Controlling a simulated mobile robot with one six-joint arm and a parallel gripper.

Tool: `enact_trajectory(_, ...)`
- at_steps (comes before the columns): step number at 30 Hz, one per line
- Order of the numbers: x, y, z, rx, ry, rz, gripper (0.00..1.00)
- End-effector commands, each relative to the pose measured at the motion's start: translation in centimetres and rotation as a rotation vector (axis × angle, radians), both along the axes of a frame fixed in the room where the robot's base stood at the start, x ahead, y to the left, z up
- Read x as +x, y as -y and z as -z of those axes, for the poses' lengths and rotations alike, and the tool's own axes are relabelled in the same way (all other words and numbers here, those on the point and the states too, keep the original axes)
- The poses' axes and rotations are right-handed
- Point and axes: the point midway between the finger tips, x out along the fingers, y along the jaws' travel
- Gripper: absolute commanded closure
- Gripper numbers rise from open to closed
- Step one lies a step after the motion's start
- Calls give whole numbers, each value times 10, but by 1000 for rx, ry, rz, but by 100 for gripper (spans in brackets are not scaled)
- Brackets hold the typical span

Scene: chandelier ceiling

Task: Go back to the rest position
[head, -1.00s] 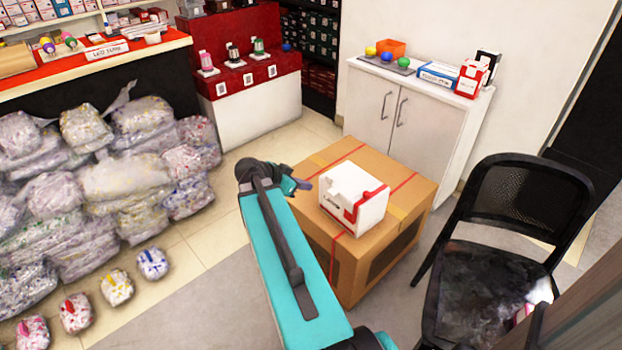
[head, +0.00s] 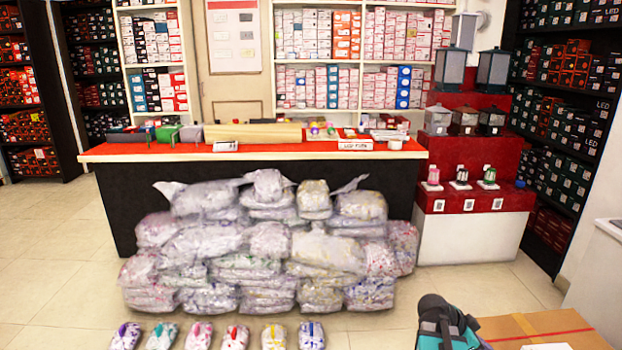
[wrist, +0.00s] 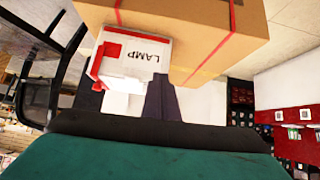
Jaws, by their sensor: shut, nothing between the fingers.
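My gripper (wrist: 165,98) shows in the wrist view as dark grey fingers, shut and empty, in front of the pale cabinet. A white and red box marked LAMP (wrist: 138,55) sits on the cardboard box (wrist: 205,22) close to the fingers in that picture. I cannot tell the exact gap between them. In the head view my teal arm shows only at the bottom edge, left of the cardboard box (head: 530,325). The fingers cannot be made out there.
A pile of plastic-wrapped bags (head: 270,245) lies before the red-topped counter (head: 130,152). Several small bundles lie in front. A red display stand (head: 475,200) is at the right. A black chair (wrist: 38,85) shows in the wrist view. Tiled floor at left is clear.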

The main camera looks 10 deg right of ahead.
Motion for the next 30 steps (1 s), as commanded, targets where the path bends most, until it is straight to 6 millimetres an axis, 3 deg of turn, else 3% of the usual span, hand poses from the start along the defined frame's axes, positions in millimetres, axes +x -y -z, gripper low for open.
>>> enact_trajectory(6, 9, -50, 26, 47, -80, -82, 100)
enact_trajectory(14, 3, -118, 75, 153, -174, -166, 100)
enact_trajectory(23, -29, -198, 128, 316, -342, -309, 100)
enact_trajectory(30, -72, -261, 166, 476, -511, -460, 100)
